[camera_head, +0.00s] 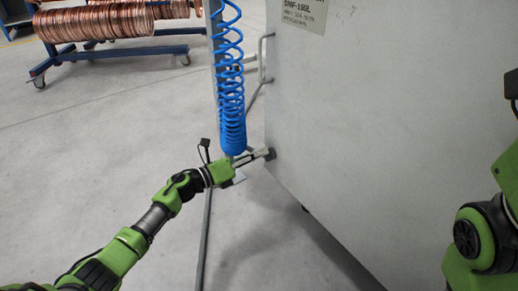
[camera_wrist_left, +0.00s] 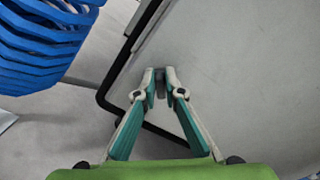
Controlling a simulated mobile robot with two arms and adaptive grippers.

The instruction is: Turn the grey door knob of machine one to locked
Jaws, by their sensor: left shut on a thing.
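The machine's large grey side panel (camera_head: 390,130) fills the right half of the head view. A small dark grey knob (camera_head: 271,154) sits near its left edge, low down. My left gripper (camera_head: 262,155) reaches it from the left and is shut on it. In the left wrist view the two fingertips (camera_wrist_left: 161,85) close around the small grey knob (camera_wrist_left: 160,76), which is mostly hidden between them. Whether the knob stands at locked cannot be told. Part of my right arm (camera_head: 480,235) shows at the right edge; its gripper is out of view.
A blue coiled hose (camera_head: 231,85) hangs close beside my left gripper and shows in the left wrist view (camera_wrist_left: 40,45). A grey handle bar (camera_head: 263,58) stands out from the machine's edge. Copper coils (camera_head: 110,20) lie on a blue rack behind. The floor between is clear.

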